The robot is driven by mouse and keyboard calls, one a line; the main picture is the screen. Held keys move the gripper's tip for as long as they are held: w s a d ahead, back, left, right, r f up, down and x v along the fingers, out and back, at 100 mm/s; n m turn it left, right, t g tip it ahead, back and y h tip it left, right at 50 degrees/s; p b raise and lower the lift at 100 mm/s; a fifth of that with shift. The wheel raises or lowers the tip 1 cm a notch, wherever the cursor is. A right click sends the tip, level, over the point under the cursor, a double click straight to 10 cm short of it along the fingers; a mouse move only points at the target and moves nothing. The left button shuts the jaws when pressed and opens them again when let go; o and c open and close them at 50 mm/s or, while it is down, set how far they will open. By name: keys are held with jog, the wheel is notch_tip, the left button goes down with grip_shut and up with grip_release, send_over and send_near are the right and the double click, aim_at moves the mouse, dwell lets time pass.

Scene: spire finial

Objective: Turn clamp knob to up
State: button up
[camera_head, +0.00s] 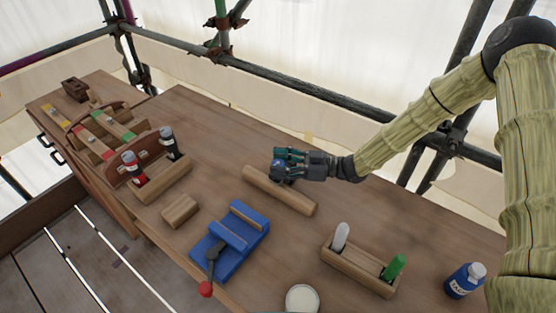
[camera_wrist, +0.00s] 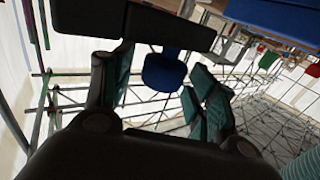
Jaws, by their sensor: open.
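A dark blue rounded knob (camera_head: 277,169) shows at my gripper's fingertips, by the far end of a wooden bar (camera_head: 285,194) on the bench; I take it for the clamp knob. My gripper (camera_head: 281,163) reaches in from the right, its green-padded fingers open around or just above the knob. Contact cannot be told. The fingers hide part of the knob, and its pointing direction is unclear.
A blue vise (camera_head: 230,243) with a red-ended lever stands at the bench front. A wooden block (camera_head: 180,210), a rack with dark-handled tools (camera_head: 163,185), a holder with white and green pieces (camera_head: 358,270), a white round pot (camera_head: 302,299) and a blue bottle (camera_head: 463,281) surround it. Scaffold poles run behind.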

jog(key=shift+a, duration=0.3)
jog(key=shift+c, duration=0.5)
jog(key=c, duration=1)
jog(key=shift+o, duration=0.2)
jog(key=shift+w+f+n+g+b, duration=0.1)
jog(key=shift+f+n+g+b, duration=0.15)
jog(key=shift+n+g+b, duration=0.8)
jog(key=shift+r+n+g+b, duration=0.2)
jog(key=shift+n+g+b, duration=0.35)
jog(key=shift+g+b, duration=0.55)
jog(key=shift+g, duration=0.35)
jog(key=o, duration=1.1)
jog(key=shift+c, duration=0.2)
